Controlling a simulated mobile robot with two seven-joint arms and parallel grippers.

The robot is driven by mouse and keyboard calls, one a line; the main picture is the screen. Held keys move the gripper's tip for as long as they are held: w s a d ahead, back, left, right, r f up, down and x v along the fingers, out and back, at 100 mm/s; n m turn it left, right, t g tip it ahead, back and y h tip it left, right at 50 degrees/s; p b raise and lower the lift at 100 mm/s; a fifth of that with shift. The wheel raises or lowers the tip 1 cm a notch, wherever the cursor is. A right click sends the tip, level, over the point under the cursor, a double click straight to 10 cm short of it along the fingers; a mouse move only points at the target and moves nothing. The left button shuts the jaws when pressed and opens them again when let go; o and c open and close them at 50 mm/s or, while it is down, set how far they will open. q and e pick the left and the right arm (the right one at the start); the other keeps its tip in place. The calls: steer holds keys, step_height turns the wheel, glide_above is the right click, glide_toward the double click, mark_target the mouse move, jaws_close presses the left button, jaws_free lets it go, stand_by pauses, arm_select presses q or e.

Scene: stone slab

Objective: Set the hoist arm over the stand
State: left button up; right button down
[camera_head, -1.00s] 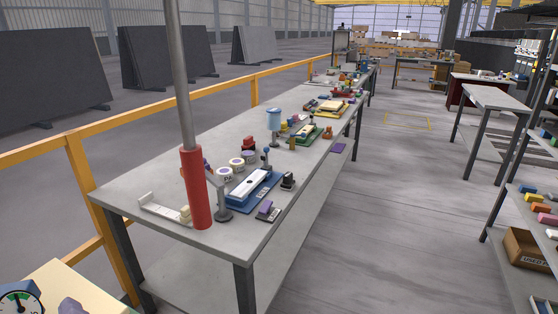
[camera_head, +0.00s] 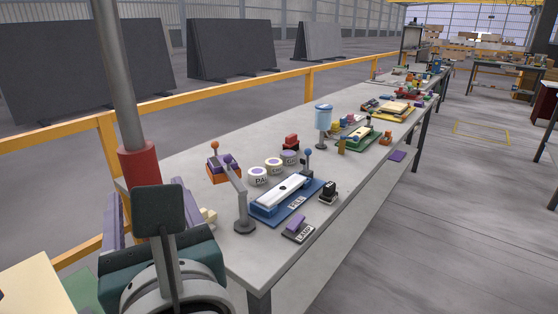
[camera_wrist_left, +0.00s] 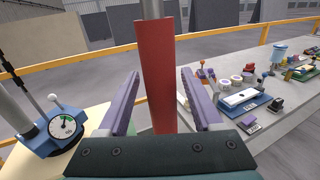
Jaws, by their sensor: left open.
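The hoist arm shows as a grey upright pole (camera_head: 118,80) with a red sleeve (camera_head: 140,163) at its lower end. In the left wrist view the red sleeve (camera_wrist_left: 157,75) stands between the two purple fingers, with gaps on both sides. My left gripper (camera_head: 146,190) is open around the sleeve, and the fingers do not press on it. The sleeve's lower end is hidden behind the gripper. I cannot tell for sure which thing is the stand. My right gripper is not in view.
A long grey workbench (camera_head: 195,262) carries a blue-based device (camera_head: 290,200), a grey lamp-like post (camera_head: 244,224), round labelled tins (camera_head: 258,176) and a purple-topped switch (camera_head: 297,227). A blue gauge (camera_wrist_left: 63,126) stands on a cream surface at left. A yellow rail (camera_head: 270,88) runs behind the bench.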

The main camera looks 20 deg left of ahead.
arm_select(q)
steer(key=shift+x, duration=1.05)
steer(key=shift+c, duration=0.4)
steer(key=shift+d, duration=0.1)
jaws_close()
